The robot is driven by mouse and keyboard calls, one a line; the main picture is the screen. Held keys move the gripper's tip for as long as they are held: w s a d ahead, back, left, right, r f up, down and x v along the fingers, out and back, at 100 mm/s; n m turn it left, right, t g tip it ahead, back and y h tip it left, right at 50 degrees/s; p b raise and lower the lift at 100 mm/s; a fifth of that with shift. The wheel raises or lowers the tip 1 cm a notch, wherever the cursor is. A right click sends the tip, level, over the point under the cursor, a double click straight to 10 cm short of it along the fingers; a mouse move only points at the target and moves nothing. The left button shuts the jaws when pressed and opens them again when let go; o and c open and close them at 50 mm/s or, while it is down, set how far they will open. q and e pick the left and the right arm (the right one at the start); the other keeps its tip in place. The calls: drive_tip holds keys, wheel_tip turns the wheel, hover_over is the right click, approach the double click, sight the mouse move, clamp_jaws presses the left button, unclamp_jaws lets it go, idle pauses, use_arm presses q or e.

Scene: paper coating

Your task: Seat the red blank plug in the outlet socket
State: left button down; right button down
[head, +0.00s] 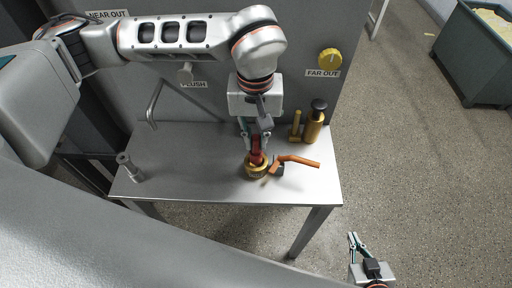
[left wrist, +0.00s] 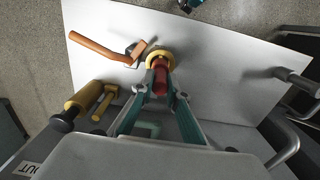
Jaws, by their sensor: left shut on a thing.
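The red blank plug (head: 256,151) is upright between the fingers of my left gripper (head: 256,146), right over the outlet socket. In the left wrist view the plug (left wrist: 160,76) also shows between the fingertips of the left gripper (left wrist: 160,90). The outlet socket is a brass ring (head: 257,172) standing on the steel table, and its rim (left wrist: 160,58) shows around the plug's far end. The plug's lower end is hidden, so I cannot tell how deep it sits. My right gripper (head: 358,246) is open and empty over the floor, off the table.
An orange-handled tool (head: 298,160) lies right beside the socket. Two brass fittings (head: 313,122) stand at the table's back right, one black-topped. A grey post (head: 129,166) stands at the left end of the steel table (head: 190,180). A yellow knob (head: 330,59) is on the panel behind.

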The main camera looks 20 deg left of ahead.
sight(256, 150)
use_arm(q)
drive_tip(key=shift+f, duration=2.15)
drive_tip(key=shift+f, duration=0.1)
drive_tip(key=c, duration=2)
unclamp_jaws()
wheel_tip(256, 150, up, 11)
drive_tip(key=shift+r+b, duration=0.2)
drive_tip(key=shift+b, duration=0.1)
drive_tip(key=shift+r, duration=0.45)
